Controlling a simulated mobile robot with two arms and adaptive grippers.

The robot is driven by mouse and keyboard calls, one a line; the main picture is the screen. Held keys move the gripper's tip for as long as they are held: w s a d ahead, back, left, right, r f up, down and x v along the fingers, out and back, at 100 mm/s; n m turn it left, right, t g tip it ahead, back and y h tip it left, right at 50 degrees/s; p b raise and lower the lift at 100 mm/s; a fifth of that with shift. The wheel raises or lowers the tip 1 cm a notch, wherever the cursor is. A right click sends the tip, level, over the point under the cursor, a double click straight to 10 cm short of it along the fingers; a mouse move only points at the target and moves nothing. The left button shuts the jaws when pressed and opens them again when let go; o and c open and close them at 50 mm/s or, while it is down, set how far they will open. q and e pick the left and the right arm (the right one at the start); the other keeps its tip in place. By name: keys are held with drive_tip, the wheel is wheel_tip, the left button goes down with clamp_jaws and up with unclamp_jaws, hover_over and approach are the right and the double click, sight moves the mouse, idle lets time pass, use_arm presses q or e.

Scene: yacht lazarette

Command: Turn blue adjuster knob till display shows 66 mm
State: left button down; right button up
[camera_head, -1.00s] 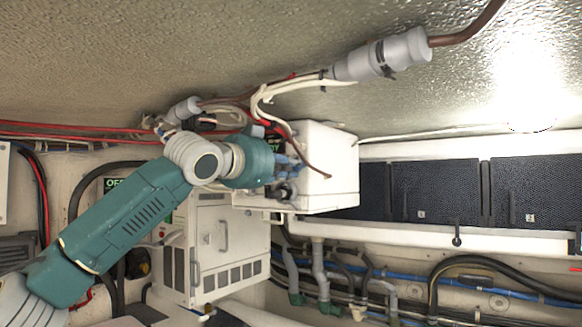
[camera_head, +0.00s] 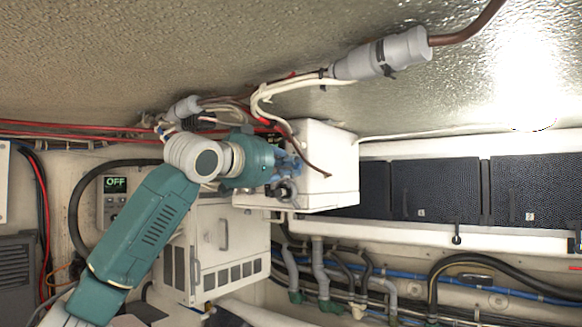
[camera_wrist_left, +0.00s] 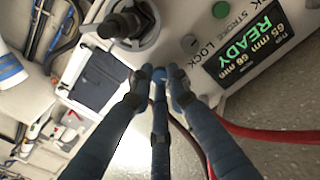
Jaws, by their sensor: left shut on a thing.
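My left gripper (camera_head: 284,165) is at the front of the white box (camera_head: 335,165) in the head view. In the left wrist view its blue-grey fingers (camera_wrist_left: 160,78) are drawn together at the tips, shut on what appears to be the blue adjuster knob. The knob is mostly hidden by the fingers and hard to tell from their tips. The display (camera_wrist_left: 246,51) beside them reads READY, with 65 mm and 66 mm lines; their small labels are too small to read. My right gripper is not in view.
A dark round fitting (camera_wrist_left: 125,22) is close to the fingertips. A red cable (camera_wrist_left: 265,133) runs beside the fingers. Pale cables (camera_head: 262,95) hang over the box.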

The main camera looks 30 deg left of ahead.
use_arm(q)
drive_tip(key=shift+n, duration=0.3)
drive_tip(key=c, duration=1.7)
unclamp_jaws()
drive_tip(key=shift+o, duration=0.2)
drive_tip(key=s+a, duration=0.1)
drive_tip(key=s, duration=1.1)
